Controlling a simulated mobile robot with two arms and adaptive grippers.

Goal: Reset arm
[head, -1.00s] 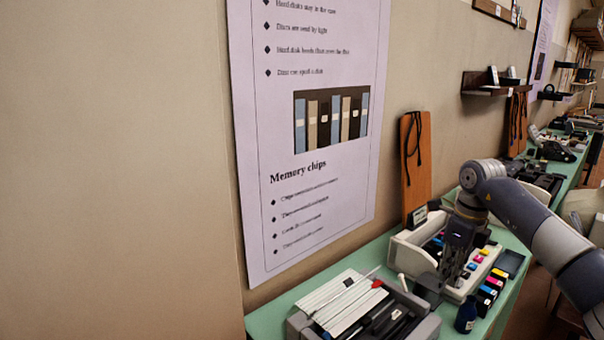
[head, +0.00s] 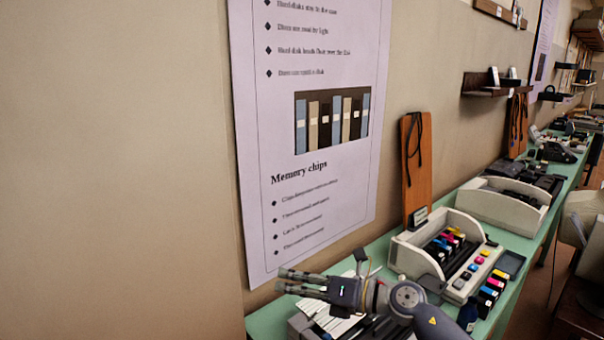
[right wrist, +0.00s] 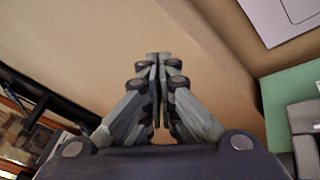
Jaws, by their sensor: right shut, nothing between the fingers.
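My right gripper (head: 284,279) is at the lower middle of the head view, with its fingers pointing left. It is above the near end of the green table, in front of the wall and just below the poster. In the right wrist view its fingers (right wrist: 158,62) are together and hold nothing. My left gripper is in neither view.
A green table (head: 262,325) runs along the wall. A grey device (head: 300,325) lies partly hidden under my right arm. A cream printer (head: 415,258) with coloured cartridges (head: 492,287) stands beyond it. A poster (head: 320,220) hangs on the wall. The left side is bare wall.

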